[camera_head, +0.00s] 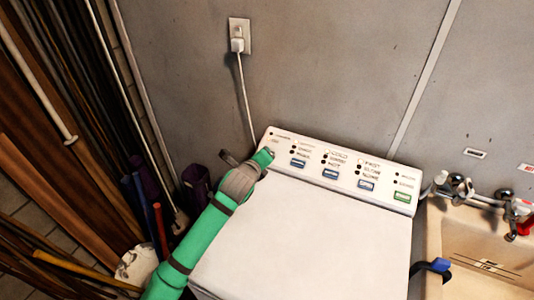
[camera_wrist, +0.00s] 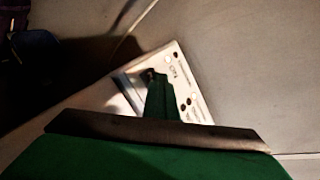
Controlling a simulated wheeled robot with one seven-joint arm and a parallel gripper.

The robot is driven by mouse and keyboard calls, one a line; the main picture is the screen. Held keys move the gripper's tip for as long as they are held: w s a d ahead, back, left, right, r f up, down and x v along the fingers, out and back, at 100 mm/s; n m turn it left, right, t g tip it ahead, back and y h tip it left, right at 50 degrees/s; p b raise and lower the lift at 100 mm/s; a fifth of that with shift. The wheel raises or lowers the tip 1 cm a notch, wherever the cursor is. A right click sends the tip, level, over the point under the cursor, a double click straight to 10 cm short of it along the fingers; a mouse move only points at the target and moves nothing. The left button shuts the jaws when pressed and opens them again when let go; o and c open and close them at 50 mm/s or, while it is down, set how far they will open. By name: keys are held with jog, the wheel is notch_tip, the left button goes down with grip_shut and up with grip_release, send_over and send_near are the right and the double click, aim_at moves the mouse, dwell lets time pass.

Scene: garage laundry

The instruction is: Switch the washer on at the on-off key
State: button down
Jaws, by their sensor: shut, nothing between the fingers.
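The white washer (camera_head: 300,235) stands against the grey wall, its control panel (camera_head: 340,170) along the back edge. The panel carries three blue keys (camera_head: 330,174) and a green key (camera_head: 402,196) at its right end. The small labels are too blurred to tell which key is on-off. My gripper (camera_head: 266,155) is shut and empty, its tip over the panel's left end, hiding part of it. In the wrist view, my green gripper (camera_wrist: 158,92) points at the white panel (camera_wrist: 189,88). I cannot tell whether the tip touches it.
A white plug (camera_head: 237,45) sits in a wall outlet, its cord hanging behind the washer. A sink (camera_head: 485,255) with taps (camera_head: 460,187) stands at the right. Boards and poles (camera_head: 60,130) lean at the left. The washer's lid is clear.

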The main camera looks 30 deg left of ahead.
jog(key=shift+f, duration=0.15)
jog(key=shift+s+d+r, duration=0.15)
jog(key=shift+d+r, duration=0.05)
jog(key=shift+r, duration=0.7)
jog(key=shift+r, duration=0.15)
jog(key=shift+r, duration=0.15)
jog(key=r, duration=0.1)
jog(key=s+r, duration=0.2)
jog(key=r, duration=0.1)
jog(key=shift+w, duration=0.1)
dwell(0.6)
